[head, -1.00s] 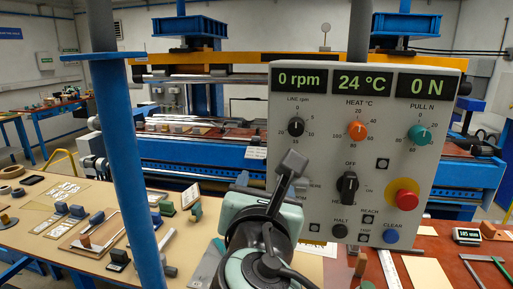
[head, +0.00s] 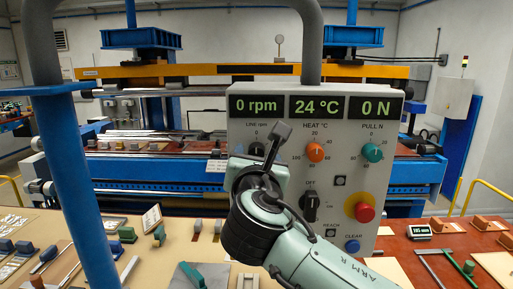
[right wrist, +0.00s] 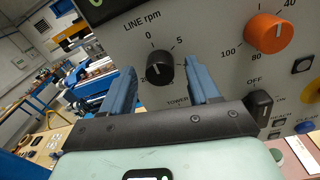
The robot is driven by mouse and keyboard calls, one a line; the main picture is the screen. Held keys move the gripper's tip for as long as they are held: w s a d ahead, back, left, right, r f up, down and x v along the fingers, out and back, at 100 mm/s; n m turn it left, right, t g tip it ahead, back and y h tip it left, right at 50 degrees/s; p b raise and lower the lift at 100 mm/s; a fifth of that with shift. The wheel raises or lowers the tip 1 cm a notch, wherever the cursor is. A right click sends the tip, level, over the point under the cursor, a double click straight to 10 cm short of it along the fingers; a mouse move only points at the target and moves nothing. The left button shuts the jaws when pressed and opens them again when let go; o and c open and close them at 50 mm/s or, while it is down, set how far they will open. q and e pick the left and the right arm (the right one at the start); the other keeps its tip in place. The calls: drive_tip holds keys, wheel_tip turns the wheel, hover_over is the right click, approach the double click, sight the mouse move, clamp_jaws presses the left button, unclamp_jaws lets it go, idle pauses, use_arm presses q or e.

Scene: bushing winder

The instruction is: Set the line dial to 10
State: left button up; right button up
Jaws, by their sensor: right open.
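The line dial (head: 257,149) is a black knob under the green "0 rpm" display (head: 256,106) on the grey control panel (head: 375,200). In the head view my right gripper (head: 264,165) is in front of the panel and partly hides the dial. In the right wrist view the dial (right wrist: 160,68) shows between the two blue fingers of the open right gripper (right wrist: 162,78). The fingers are on either side of the knob; I cannot tell whether they touch it. My left gripper is not in view.
On the same panel are an orange heat dial (head: 315,152), a teal pull dial (head: 373,152), a black selector switch (head: 311,202), a red stop button (head: 364,212) and a blue clear button (head: 352,246). A blue post (head: 80,190) stands at left. The workbench holds several small parts.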

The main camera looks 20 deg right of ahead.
drive_tip(key=shift+w+d, duration=0.25)
drive_tip(key=shift+w, duration=0.45)
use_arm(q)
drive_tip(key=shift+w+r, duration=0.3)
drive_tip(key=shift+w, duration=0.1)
use_arm(e)
drive_tip(key=shift+s, duration=0.15)
drive_tip(key=c, duration=1.1)
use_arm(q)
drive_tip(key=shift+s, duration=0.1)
use_arm(e)
drive_tip(key=shift+o, duration=0.3)
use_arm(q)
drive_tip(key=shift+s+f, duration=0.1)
